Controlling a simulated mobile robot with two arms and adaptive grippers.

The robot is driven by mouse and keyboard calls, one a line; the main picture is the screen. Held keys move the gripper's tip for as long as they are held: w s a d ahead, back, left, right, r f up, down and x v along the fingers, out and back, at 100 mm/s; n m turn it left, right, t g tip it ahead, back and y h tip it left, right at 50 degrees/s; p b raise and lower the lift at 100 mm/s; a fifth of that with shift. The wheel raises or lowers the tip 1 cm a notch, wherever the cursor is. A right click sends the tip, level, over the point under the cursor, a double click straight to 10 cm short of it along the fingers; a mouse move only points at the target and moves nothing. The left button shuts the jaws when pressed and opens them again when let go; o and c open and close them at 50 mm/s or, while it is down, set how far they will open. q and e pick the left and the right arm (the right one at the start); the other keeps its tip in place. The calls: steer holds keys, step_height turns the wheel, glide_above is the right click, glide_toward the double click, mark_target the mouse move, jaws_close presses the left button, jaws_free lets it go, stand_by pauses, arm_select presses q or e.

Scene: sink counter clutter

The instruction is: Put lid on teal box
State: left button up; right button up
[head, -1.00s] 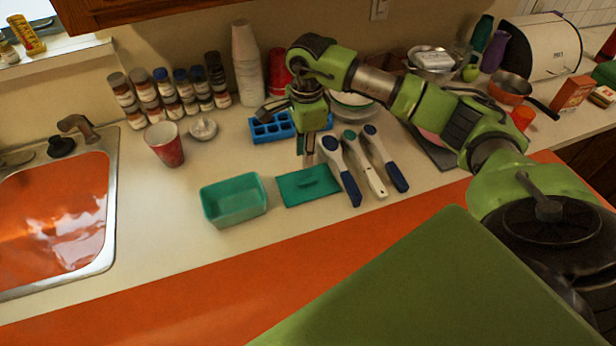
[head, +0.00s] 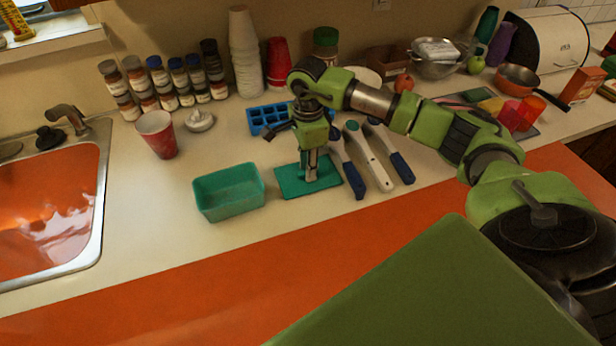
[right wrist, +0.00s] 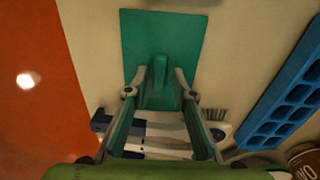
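The teal box (head: 230,192) stands open on the counter, left of the teal lid. The teal lid (head: 290,184) lies flat on the counter and also shows in the right wrist view (right wrist: 160,35). My right gripper (head: 309,178) is low over the lid, pointing down. In the head view the gripper partly hides the handle. My left gripper is not in view.
A red cup (head: 158,136) and spice jars stand back left. The sink (head: 98,232) is far left. Counter left of the box is clear.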

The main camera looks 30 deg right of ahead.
jaws_close()
step_height(320, 180, up, 6)
steer(key=p, duration=0.3)
stand_by(0.3)
